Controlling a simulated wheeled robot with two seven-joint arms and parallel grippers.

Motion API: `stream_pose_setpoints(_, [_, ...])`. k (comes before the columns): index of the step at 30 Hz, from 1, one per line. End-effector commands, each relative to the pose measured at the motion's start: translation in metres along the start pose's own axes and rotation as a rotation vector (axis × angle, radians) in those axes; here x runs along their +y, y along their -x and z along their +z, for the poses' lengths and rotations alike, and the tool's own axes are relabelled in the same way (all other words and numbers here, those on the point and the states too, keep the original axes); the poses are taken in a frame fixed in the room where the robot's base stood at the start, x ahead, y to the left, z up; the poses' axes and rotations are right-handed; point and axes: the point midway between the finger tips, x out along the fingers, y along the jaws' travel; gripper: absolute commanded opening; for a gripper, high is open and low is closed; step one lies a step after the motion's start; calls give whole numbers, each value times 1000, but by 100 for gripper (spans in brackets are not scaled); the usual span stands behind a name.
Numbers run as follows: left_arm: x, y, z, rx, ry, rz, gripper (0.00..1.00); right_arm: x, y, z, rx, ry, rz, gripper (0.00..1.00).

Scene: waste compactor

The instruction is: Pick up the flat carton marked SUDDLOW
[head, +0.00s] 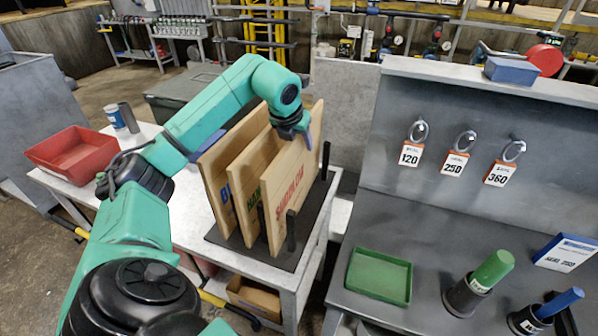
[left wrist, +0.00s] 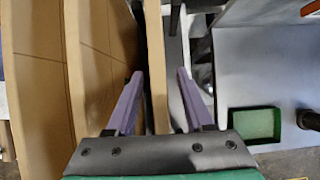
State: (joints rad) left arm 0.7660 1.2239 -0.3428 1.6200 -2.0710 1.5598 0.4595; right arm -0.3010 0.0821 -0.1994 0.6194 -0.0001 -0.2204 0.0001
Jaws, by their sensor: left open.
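Three flat brown cartons stand upright side by side in a black rack (head: 232,243). The right one (head: 291,185) has red lettering that I take for SUDDLOW, though the letters are hard to read. The middle carton (head: 248,190) has green lettering and the left carton (head: 216,185) blue. My left gripper (head: 293,130) is at the top edge of the right carton. In the left wrist view my left gripper (left wrist: 159,74) is open, one finger on each side of that carton's edge (left wrist: 156,50). Contact cannot be told. My right gripper is not in view.
Black posts (head: 325,160) of the rack stand beside the cartons. A red bin (head: 72,155) is on the white table at left. At right, a grey bench holds a green tray (head: 379,275), and several tagged rings hang on its back panel (head: 450,110).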

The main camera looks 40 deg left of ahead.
Motion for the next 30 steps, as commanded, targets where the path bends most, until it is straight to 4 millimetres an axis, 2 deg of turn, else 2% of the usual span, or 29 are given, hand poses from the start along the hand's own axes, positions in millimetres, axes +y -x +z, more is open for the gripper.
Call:
stream_pose_setpoints(1, [0,0,0,0,0,0,52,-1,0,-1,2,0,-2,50])
stream_pose_setpoints(5, [0,0,0,0,0,-1,3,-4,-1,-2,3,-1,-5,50])
stream_pose_setpoints(6, [0,0,0,0,0,-1,0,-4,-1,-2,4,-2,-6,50])
stream_pose_setpoints(30, [0,1,0,0,0,-1,0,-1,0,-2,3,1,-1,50])
